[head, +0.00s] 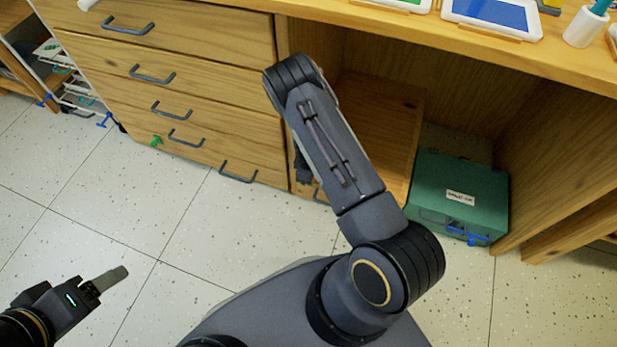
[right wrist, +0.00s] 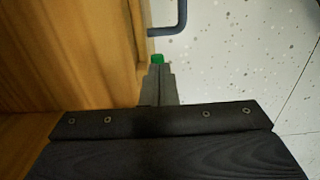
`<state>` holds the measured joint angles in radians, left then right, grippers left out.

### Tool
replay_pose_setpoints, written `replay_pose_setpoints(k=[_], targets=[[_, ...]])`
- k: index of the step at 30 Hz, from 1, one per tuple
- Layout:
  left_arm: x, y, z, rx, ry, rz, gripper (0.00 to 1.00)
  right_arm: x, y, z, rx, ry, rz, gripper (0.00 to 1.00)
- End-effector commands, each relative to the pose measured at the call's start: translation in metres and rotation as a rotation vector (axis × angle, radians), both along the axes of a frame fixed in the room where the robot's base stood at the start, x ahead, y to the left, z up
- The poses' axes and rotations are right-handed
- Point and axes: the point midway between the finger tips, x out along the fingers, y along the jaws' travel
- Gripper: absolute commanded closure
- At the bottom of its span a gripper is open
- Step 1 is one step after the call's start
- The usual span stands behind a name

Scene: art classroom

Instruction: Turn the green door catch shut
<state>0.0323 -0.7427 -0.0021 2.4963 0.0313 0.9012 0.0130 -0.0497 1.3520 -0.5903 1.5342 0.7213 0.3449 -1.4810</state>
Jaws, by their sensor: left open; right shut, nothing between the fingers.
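A small green catch (head: 156,141) shows in the head view, low on the front of the wooden drawer unit. In the right wrist view a small green piece (right wrist: 158,58) sits just beyond my right fingertips; I cannot tell whether it is the same catch or whether they touch it. My right gripper (right wrist: 158,70) is shut and empty, beside a wooden panel; in the head view my right arm hides most of it. My left gripper (head: 108,281) is open and empty, over the floor at the lower left, away from the unit.
The drawer unit (head: 215,75) has several dark handles; one handle (right wrist: 180,18) shows beyond the green piece. A green case (head: 460,195) with blue latches stands under the worktop (head: 400,28). Blue hooks (head: 104,120) show at the left. The tiled floor (head: 130,205) is clear.

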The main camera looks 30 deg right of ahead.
Motion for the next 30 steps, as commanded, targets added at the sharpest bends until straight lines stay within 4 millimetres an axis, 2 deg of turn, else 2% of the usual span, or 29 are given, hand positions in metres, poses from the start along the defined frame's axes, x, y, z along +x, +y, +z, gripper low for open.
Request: replay_pose_setpoints(k=[20,30], targets=[[0.0,0.0,-0.005,0.0,0.0,0.0,0.35,-0.004,-0.003,-0.003,0.001,0.001,-0.002,1.0],[0.0,0.0,-0.015,0.0,0.0,0.0,0.35,-0.009,-0.008,-0.01,0.002,0.001,-0.004,1.0]])
